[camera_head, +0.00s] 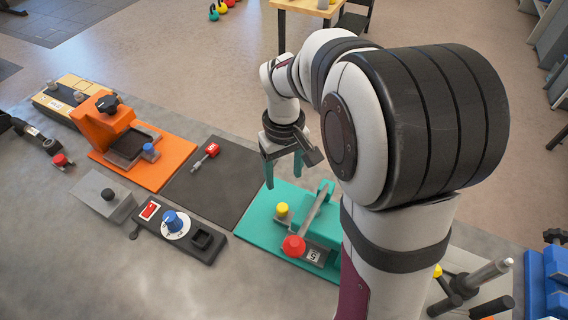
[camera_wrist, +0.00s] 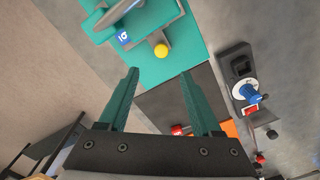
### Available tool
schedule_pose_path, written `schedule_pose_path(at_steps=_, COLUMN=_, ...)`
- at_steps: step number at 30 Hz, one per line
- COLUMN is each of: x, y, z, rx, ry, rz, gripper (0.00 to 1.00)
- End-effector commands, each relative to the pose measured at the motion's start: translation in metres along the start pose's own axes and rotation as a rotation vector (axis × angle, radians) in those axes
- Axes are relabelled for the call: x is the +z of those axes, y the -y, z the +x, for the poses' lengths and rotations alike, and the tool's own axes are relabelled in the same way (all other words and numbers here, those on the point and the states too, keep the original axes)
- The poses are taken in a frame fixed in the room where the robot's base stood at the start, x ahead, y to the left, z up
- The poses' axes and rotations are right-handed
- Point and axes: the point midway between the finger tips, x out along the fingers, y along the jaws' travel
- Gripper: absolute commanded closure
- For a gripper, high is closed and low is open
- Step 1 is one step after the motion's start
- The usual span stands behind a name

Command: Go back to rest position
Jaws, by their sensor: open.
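My gripper (camera_head: 283,170) is open and empty, with teal fingers pointing down, above the far side of the bench between the dark rubber tile (camera_head: 222,185) and the teal station (camera_head: 265,232). In the wrist view the two fingers of my gripper (camera_wrist: 160,95) are spread apart with nothing between them. The dark tile (camera_wrist: 185,100) lies beyond the fingertips. A red-handled tool (camera_head: 206,156) lies on the tile. The teal station, with a yellow button (camera_head: 281,209) and a red-knobbed lever (camera_head: 293,246), is partly hidden by my arm.
An orange station (camera_head: 165,163) stands left of the tile. A black control box (camera_head: 180,228) with a blue knob (camera_head: 176,221) and a grey box (camera_head: 103,196) stand nearer. A blue fixture (camera_head: 545,275) is at the right edge. Open floor lies beyond the bench.

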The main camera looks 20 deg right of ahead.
Motion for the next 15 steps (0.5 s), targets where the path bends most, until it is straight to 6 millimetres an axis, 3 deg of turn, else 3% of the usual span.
schedule_pose_path(at_steps=3, x=0.000, y=0.000, z=-0.020, rx=0.001, ry=-0.001, rz=0.000, gripper=0.34)
schedule_pose_path(at_steps=6, x=0.000, y=0.000, z=-0.028, rx=0.000, ry=0.000, rz=-0.001, gripper=0.34)
schedule_pose_path(at_steps=15, x=0.000, y=0.000, z=-0.029, rx=0.000, ry=0.001, rz=-0.001, gripper=0.34)
